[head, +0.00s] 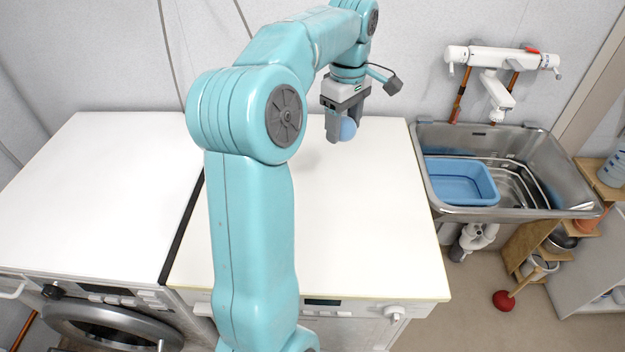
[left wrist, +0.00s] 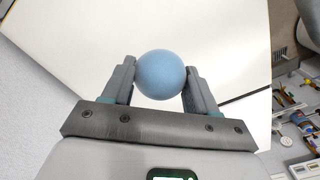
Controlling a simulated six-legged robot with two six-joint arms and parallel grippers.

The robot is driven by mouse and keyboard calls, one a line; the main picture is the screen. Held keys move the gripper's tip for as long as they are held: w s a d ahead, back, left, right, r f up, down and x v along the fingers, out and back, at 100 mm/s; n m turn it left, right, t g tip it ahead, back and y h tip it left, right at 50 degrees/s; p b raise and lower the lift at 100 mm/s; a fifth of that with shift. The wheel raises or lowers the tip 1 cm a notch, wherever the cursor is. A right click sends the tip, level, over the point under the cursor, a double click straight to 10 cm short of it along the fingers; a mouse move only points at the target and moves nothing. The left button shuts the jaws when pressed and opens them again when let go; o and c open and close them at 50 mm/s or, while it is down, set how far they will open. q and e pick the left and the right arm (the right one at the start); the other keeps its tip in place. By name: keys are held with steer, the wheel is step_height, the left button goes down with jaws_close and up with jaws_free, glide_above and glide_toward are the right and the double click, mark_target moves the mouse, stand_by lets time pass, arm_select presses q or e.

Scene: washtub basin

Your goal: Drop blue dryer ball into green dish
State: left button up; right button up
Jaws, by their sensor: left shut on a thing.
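A blue dryer ball (head: 348,129) is held between the fingers of my left gripper (head: 341,132), above the back part of the white machine top. The ball also shows in the left wrist view (left wrist: 160,75), with one finger of the left gripper (left wrist: 160,88) on each side of it. The ball hangs apart from the surface below. No green dish shows in either view; my own arm covers part of the white top. My right gripper is not in view.
The white worktop (head: 370,230) is bare where visible. To its right is a metal sink (head: 560,180) holding a blue basin (head: 460,182), under a white wall tap (head: 495,85). A second white top (head: 100,200) lies left, past a dark gap. A plunger (head: 503,300) stands on the floor.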

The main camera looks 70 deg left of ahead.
arm_select(q)
steer(key=shift+n, duration=0.5)
steer(key=s+a, duration=0.1)
steer(key=s+a+f, duration=0.1)
steer(key=s, duration=0.1)
steer(key=shift+s, duration=0.25)
step_height(320, 180, down, 14)
steer(key=shift+f+b, duration=0.1)
steer(key=shift+b, duration=0.3)
step_height(320, 180, down, 5)
steer(key=shift+w+a+r, duration=0.1)
steer(key=o, duration=1)
